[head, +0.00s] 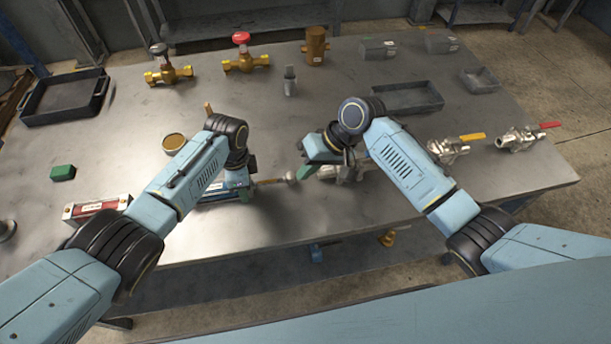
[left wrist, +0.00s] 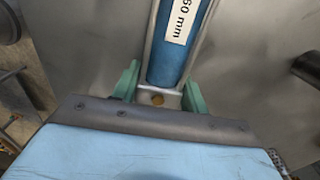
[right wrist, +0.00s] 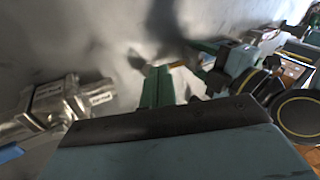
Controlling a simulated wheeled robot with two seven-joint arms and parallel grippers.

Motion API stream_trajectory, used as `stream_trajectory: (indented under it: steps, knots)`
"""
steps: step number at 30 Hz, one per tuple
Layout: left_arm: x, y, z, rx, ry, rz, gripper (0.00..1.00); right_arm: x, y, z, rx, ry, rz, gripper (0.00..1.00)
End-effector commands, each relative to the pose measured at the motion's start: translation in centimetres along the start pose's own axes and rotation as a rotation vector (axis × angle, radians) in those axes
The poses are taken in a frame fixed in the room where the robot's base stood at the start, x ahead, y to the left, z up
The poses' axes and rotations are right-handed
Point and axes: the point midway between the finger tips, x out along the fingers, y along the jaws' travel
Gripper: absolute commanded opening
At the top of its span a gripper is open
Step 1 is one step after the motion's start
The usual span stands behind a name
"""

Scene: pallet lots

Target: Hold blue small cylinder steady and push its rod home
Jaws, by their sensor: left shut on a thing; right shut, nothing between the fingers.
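The blue small cylinder (left wrist: 174,62), with a white "60 mm" label, lies between the green fingers of my left gripper (left wrist: 160,92), which is shut on it. In the head view the cylinder (head: 212,199) lies flat on the table, mostly hidden under my left forearm. Its rod (head: 270,181) sticks out to the right and ends in a rounded grey tip (head: 291,177). My right gripper (head: 306,171) is shut and empty just right of that tip; I cannot tell whether they touch. In the right wrist view its green fingers (right wrist: 158,86) are together.
A red cylinder (head: 96,207) and a green block (head: 63,173) lie at left. Steel valves (head: 448,148) stand right of my right gripper. Brass valves (head: 245,62), a black tray (head: 63,99) and a grey tray (head: 408,98) stand farther back.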

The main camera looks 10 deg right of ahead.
Motion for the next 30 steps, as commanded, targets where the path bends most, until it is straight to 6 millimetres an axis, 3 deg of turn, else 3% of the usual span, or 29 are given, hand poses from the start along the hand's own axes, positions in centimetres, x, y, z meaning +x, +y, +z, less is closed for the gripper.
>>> stream_trajectory:
  steps: [6, 12, 20, 30]
  knots:
    - [0.0, 0.0, 0.0, -0.001, 0.000, 0.001, 0.00, -3.0, 4.8, 2.7, 0.374, 0.171, -0.143, 0.00]
    - [0.0, 0.0, 0.0, 0.000, 0.000, 0.001, 0.00, -5.5, 7.4, 4.0, 0.553, 0.263, -0.200, 0.00]
    - [0.0, 0.0, 0.0, 0.000, -0.001, 0.001, 0.00, -6.2, 8.0, 4.3, 0.596, 0.287, -0.213, 0.00]
    - [0.0, 0.0, 0.0, 0.000, -0.001, 0.001, 0.00, -5.3, 7.8, 4.0, 0.594, 0.285, -0.216, 0.00]
